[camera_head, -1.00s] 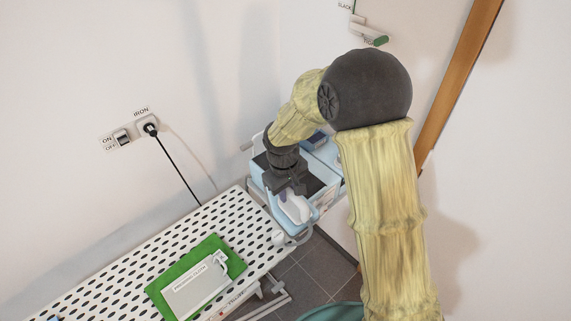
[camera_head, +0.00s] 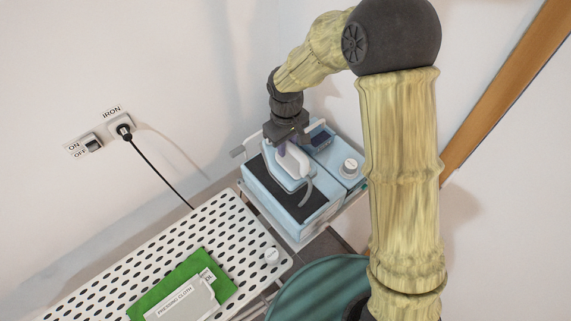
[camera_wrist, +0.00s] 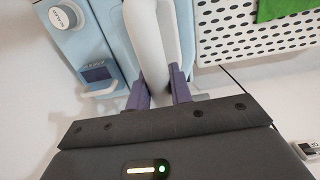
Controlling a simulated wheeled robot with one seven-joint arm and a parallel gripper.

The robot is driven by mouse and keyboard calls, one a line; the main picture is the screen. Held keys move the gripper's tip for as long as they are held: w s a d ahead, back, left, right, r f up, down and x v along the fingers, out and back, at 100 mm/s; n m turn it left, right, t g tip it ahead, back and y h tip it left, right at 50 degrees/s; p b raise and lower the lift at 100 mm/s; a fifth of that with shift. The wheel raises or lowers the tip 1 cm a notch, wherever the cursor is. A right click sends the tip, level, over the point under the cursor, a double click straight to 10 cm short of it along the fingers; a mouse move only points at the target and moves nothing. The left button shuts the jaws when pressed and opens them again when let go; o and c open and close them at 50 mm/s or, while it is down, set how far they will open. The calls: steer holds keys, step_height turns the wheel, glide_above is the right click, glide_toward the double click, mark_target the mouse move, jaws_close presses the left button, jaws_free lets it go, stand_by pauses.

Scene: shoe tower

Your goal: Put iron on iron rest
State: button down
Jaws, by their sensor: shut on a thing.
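My gripper (camera_head: 286,143) is shut on the white handle of the iron (camera_head: 295,163). In the wrist view the purple fingertips of my gripper (camera_wrist: 159,88) stand on both sides of the white handle of the iron (camera_wrist: 150,45). The iron rest (camera_head: 258,187) is a dark pad on top of a light blue station, beyond the right end of the ironing board. The iron is over this pad, its pale body overlapping it in the head view. Whether its sole touches the pad is hidden.
The station's knob (camera_head: 350,167) and small display (camera_head: 320,138) are right of the iron. The white perforated ironing board (camera_head: 215,220) carries a green cloth (camera_head: 150,296) and a pressing cloth card (camera_head: 185,301). A black cord (camera_head: 160,165) runs from the wall socket. A teal round thing (camera_head: 320,290) is below.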

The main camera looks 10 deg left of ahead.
mark_target(287, 155)
steer(key=shift+w+r, duration=0.15)
steer(key=shift+w, duration=0.25)
steer(key=shift+s, duration=0.25)
steer(key=f+p, duration=0.1)
steer(key=f, duration=0.4)
steer(key=shift+w+p, duration=0.2)
steer(key=shift+p, duration=0.2)
steer(key=shift+a+f, duration=0.1)
steer(key=shift+f, duration=0.2)
steer(key=shift+s+f, duration=0.1)
steer(key=shift+s, duration=0.1)
